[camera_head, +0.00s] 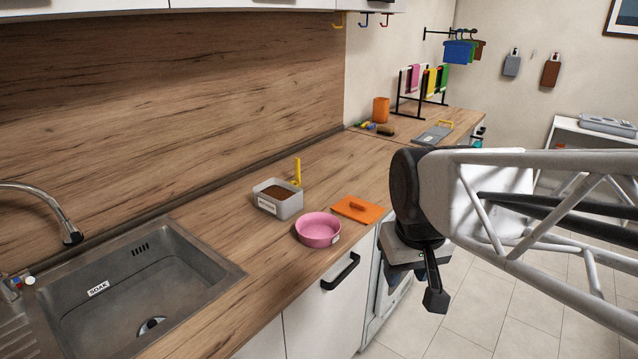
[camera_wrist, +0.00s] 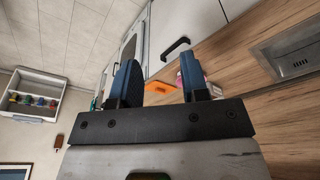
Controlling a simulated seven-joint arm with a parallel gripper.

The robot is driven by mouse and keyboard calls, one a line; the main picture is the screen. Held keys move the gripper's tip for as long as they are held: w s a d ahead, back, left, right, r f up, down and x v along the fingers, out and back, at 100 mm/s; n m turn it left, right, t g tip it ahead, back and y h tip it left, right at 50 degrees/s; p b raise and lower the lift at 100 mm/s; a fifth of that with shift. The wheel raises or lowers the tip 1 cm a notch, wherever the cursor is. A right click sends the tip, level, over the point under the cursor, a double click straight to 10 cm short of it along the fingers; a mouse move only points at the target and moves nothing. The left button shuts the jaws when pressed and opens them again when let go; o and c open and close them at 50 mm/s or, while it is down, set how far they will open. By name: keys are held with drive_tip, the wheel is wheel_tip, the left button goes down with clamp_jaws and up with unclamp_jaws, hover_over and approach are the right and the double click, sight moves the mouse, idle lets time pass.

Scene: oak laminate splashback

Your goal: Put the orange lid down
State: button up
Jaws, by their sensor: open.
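The orange lid (camera_head: 358,209) lies flat on the wooden counter near its front edge, its small raised handle on top. It lies just right of a pink round bowl (camera_head: 318,230), apart from my gripper. The lid also shows in the wrist view (camera_wrist: 160,88), between and beyond the fingers. My gripper (camera_head: 432,285) hangs in front of the counter over the floor, to the right of the lid. In the wrist view its two blue fingers (camera_wrist: 163,85) stand apart with nothing held between them.
A grey box with brown contents (camera_head: 278,199) and a yellow upright scoop handle (camera_head: 297,172) stand behind the bowl. A sink (camera_head: 130,285) lies at left. A cabinet handle (camera_head: 341,272) juts below the counter edge. Free counter lies behind the lid.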

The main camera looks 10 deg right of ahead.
drive_tip(key=s+f, duration=0.2)
drive_tip(key=s, duration=0.3)
drive_tip(key=shift+s+a+f+m, duration=0.15)
drive_tip(key=shift+s+f+m, duration=0.15)
drive_tip(key=shift+s+m, duration=0.1)
